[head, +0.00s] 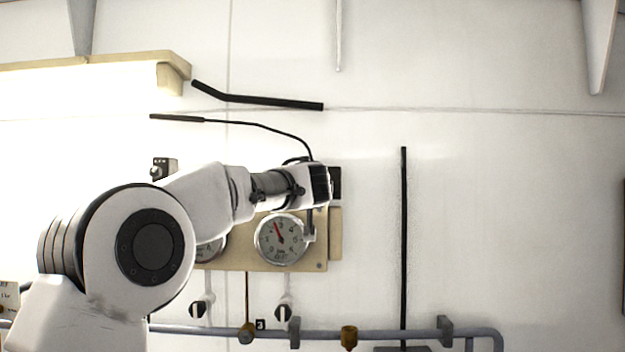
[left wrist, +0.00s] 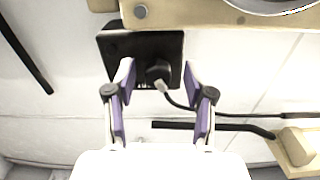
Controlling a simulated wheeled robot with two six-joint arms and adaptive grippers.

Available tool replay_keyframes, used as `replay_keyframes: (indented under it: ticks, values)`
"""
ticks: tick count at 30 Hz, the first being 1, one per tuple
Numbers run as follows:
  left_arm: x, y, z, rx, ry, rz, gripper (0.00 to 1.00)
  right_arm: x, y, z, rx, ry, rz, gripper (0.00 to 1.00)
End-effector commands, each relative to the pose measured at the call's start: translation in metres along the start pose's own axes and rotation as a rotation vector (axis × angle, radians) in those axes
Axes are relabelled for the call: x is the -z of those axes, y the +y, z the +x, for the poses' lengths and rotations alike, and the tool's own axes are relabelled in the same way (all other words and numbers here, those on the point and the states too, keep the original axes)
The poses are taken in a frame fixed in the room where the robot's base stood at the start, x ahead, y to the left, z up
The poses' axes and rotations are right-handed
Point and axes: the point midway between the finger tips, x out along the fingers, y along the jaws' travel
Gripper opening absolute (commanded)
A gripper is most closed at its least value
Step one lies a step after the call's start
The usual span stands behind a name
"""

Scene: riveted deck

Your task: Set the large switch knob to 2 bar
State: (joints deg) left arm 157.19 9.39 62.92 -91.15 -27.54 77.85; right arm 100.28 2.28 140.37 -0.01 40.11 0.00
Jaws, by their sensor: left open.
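A black switch box (left wrist: 112,48) is on the wall in the left wrist view. It carries a round black knob (left wrist: 157,70) with a pale tip, which looks like the large switch knob. My left gripper (left wrist: 160,76) is open, its purple-padded fingers on either side of the knob; I cannot tell whether they touch it. In the head view the left gripper (head: 319,185) covers most of the box (head: 335,181), and the knob is hidden. A round white gauge (head: 281,240) below has a red needle pointing up and slightly left. The knob's scale marks are unreadable.
A second gauge (head: 210,250) is partly behind my arm. Two small black-and-white valve knobs (head: 198,310) (head: 283,312) sit below the beige panel (head: 240,260). A grey pipe (head: 400,335) runs along the bottom. The wall to the right is mostly clear.

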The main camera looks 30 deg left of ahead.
Motion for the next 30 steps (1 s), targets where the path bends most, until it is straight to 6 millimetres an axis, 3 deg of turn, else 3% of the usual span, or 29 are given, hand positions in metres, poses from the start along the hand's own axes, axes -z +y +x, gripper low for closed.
replay_keyframes:
  ticks: [3, 5, 8, 20, 30]
  values:
    - [-0.001, 0.000, 0.000, 0.000, 0.000, 0.000, 0.54, 0.000, 0.000, 0.001, 0.000, -0.001, 0.000, 0.54]
    - [-0.001, 0.000, 0.000, -0.001, 0.000, 0.000, 0.36, 0.000, 0.000, 0.001, 0.000, -0.001, 0.000, 0.54]
    - [-0.001, 0.001, 0.000, -0.001, 0.000, 0.001, 0.00, 0.000, 0.000, 0.001, 0.000, -0.001, 0.000, 0.54]
    - [-0.003, 0.001, 0.000, -0.001, -0.001, 0.025, 0.00, 0.000, 0.000, 0.004, 0.000, 0.000, 0.000, 0.54]
    - [-0.004, 0.001, 0.000, -0.001, 0.000, 0.199, 0.00, 0.000, 0.000, 0.017, 0.000, 0.000, 0.000, 0.54]
